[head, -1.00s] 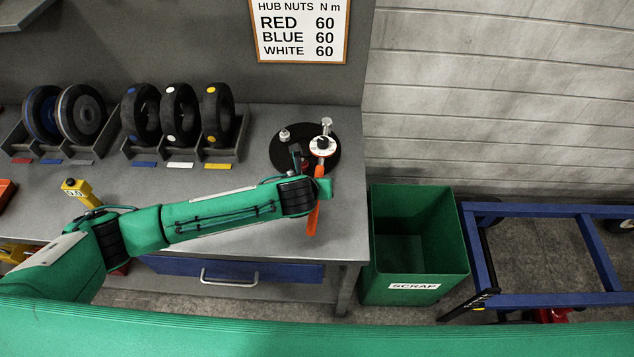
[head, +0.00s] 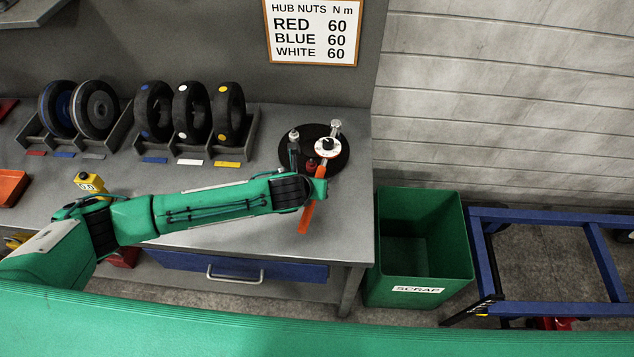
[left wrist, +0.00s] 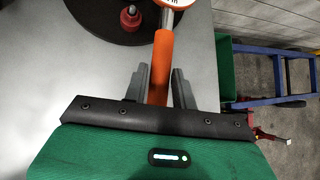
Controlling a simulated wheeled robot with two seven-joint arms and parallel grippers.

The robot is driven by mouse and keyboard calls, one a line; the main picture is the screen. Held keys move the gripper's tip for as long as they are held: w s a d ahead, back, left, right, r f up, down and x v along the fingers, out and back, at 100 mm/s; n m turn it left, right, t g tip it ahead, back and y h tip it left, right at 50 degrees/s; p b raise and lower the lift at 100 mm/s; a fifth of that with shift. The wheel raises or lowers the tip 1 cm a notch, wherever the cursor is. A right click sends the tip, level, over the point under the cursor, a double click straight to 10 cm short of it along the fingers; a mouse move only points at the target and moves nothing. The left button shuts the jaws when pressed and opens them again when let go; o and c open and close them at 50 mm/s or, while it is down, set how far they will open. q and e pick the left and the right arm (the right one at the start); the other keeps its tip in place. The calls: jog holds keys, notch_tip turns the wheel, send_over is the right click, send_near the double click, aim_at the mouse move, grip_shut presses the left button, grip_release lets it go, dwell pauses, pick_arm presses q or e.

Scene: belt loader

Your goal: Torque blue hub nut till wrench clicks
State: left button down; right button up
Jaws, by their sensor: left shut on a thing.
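The torque wrench has a white round dial head (head: 328,147) over the black round plate (head: 342,160) and an orange handle (head: 306,218) pointing toward the bench's front edge. My left gripper (head: 318,186) is shut on the orange handle. In the left wrist view the handle (left wrist: 160,58) runs between the two fingers (left wrist: 160,88). A red post (head: 311,163) stands on the plate beside the wrench; it also shows in the left wrist view (left wrist: 130,17). Silver-topped posts (head: 336,125) stand farther back. I cannot make out a blue nut; the wrench head may hide it. My right gripper is out of view.
A sign (head: 313,30) lists red, blue and white at 60 N m. Wheels and tyres (head: 189,110) stand in racks at the back left. A yellow box (head: 88,182) sits near my arm. A green scrap bin (head: 424,260) and blue frame (head: 550,262) stand right of the bench.

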pick_arm(q)
jog(key=shift+w+a+r+m, duration=0.1)
jog(key=shift+w+a+m, duration=0.1)
jog(key=shift+a, duration=0.3)
jog(key=shift+w+a+m, duration=0.15)
jog(key=shift+a+m, duration=0.05)
jog(key=shift+a, duration=0.25)
jog(key=shift+a+p, duration=0.1)
jog(key=shift+p, duration=0.2)
jog(key=shift+w+a+m+h+p, duration=0.15)
jog(key=shift+a+m+h+p, duration=0.2)
jog(key=shift+p, duration=0.2)
